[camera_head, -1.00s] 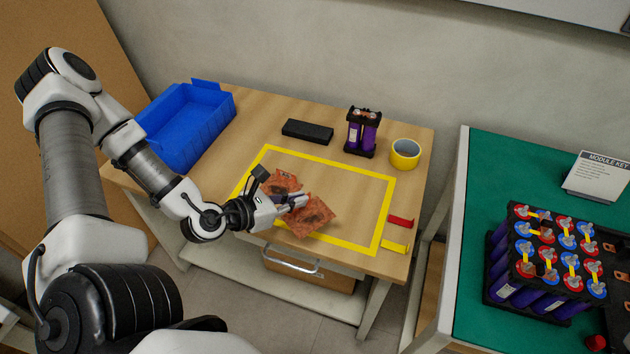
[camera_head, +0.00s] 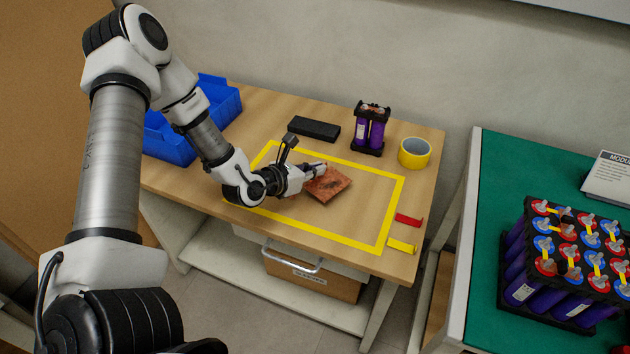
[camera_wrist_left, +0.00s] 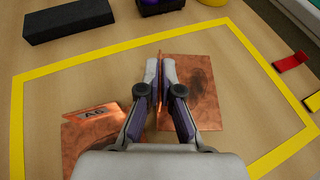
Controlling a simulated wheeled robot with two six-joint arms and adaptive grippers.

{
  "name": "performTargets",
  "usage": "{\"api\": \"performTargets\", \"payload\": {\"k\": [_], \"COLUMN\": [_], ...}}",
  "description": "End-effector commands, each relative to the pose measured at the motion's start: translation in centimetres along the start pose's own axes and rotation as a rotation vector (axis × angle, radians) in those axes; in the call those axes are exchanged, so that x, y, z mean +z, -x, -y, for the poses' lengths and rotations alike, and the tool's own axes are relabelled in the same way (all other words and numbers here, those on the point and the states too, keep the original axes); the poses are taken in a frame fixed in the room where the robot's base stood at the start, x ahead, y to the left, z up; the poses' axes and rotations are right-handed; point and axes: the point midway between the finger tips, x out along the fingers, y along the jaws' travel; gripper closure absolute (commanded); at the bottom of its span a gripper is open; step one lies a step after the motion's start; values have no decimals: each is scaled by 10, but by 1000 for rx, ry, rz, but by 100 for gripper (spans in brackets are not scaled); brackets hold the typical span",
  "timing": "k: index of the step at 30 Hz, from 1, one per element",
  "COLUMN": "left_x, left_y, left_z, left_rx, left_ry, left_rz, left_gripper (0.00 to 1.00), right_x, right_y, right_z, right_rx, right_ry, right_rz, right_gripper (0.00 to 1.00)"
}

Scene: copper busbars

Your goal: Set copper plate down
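A copper plate (camera_head: 329,184) with a dark smudge lies level inside the yellow taped rectangle (camera_head: 398,200), at or just above the table top; I cannot tell if it touches. It also shows in the left wrist view (camera_wrist_left: 196,95), with a thin upright edge between my fingers. My left gripper (camera_head: 318,169) is shut on that edge, and its fingertips show in the wrist view (camera_wrist_left: 161,68). A second copper plate (camera_wrist_left: 84,135), marked A6, lies to the left in the wrist view; my gripper mostly hides it in the head view. My right gripper is out of view.
Behind the rectangle are a black block (camera_head: 314,129), a purple battery holder (camera_head: 369,130) and a yellow tape roll (camera_head: 414,153). Red (camera_head: 408,220) and yellow (camera_head: 402,246) clips lie right. A blue bin (camera_head: 222,103) stands left. The rectangle's right part is clear.

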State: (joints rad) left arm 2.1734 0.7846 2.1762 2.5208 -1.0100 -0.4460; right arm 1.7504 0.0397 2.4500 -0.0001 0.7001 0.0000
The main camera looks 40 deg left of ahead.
Motion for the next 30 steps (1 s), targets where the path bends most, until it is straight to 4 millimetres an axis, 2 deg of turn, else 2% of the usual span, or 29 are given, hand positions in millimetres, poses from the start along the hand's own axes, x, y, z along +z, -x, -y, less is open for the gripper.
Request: {"api": "performTargets", "payload": {"k": [1, 3, 14, 17, 26, 30], "left_x": [-13, -23, -28, -27, -26, -22], "left_y": [-4, -8, -10, -10, -9, 1], "left_z": [1, 0, 0, 0, 0, 0], "left_rx": [-2, -1, -1, -1, -1, 1], "left_ry": [-2, -1, 0, 0, 0, 5], "left_rz": [-5, -4, -1, -1, -1, -2], "left_gripper": [100, 100, 100, 69, 69, 69], "right_x": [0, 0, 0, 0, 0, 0], "right_y": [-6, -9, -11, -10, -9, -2], "right_z": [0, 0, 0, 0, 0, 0], "right_rx": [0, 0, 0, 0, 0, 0], "right_ry": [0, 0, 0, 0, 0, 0], "right_rz": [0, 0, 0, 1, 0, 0], "right_gripper": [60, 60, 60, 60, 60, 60]}}
